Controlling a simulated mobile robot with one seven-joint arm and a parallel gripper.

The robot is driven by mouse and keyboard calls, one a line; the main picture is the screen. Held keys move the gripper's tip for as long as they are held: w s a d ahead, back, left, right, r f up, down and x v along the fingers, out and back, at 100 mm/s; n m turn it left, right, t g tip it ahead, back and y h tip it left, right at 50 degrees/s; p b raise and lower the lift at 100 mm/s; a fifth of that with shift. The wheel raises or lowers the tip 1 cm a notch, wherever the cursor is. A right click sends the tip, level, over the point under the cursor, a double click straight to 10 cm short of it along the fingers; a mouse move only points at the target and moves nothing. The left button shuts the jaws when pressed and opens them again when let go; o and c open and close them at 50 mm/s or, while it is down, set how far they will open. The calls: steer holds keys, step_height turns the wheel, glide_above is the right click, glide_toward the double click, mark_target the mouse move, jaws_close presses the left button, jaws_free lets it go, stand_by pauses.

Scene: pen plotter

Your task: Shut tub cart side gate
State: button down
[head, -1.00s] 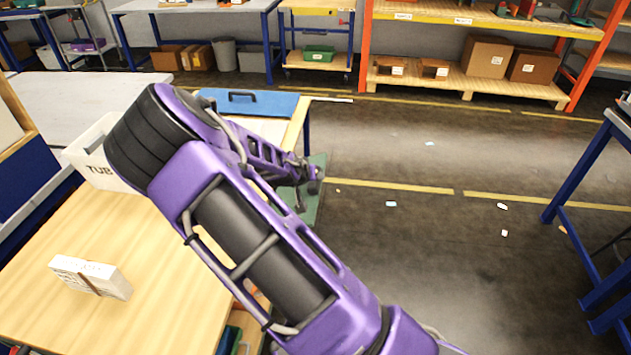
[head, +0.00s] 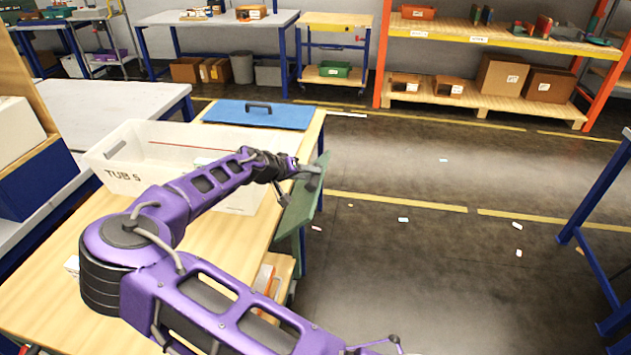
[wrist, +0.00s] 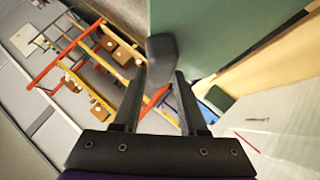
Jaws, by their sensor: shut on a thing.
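The cart's side gate is a green panel (head: 298,208) at the right edge of the wooden-topped cart (head: 225,262), tilted outward over the aisle. It fills the top of the wrist view (wrist: 225,30). My gripper (head: 310,178) is at the gate's upper part. In the wrist view my gripper (wrist: 160,78) is shut on the dark gate handle (wrist: 161,50), which shows between the fingertips. The white tub (head: 215,200), marked TUB S, stands on the cart top, left of the gate and partly hidden by my arm.
A blue lid with a handle (head: 258,114) lies behind the tub. A grey table (head: 110,105) stands at the left and a blue-legged bench (head: 600,200) at the right. The floor (head: 430,270) right of the gate is mostly clear, with small scraps.

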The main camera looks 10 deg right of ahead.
steer(key=shift+w+a+r+b, duration=0.15)
steer(key=shift+w+a, duration=0.1)
steer(key=shift+a, duration=0.55)
steer(key=shift+w+a+b, duration=0.2)
steer(key=shift+w+a, duration=0.05)
steer(key=shift+a, duration=0.5)
steer(key=shift+w+a+r+b, duration=0.15)
steer(key=shift+w+a, duration=0.1)
steer(key=shift+a, duration=0.55)
steer(key=shift+f, duration=0.1)
steer(key=c, duration=0.5)
jaws_free()
steer(key=shift+w+f, duration=0.1)
steer(key=shift+f, duration=0.05)
steer(key=shift+d, duration=0.1)
steer(key=v, duration=1.7)
steer(key=shift+s+r, duration=0.2)
steer(key=shift+r, duration=0.25)
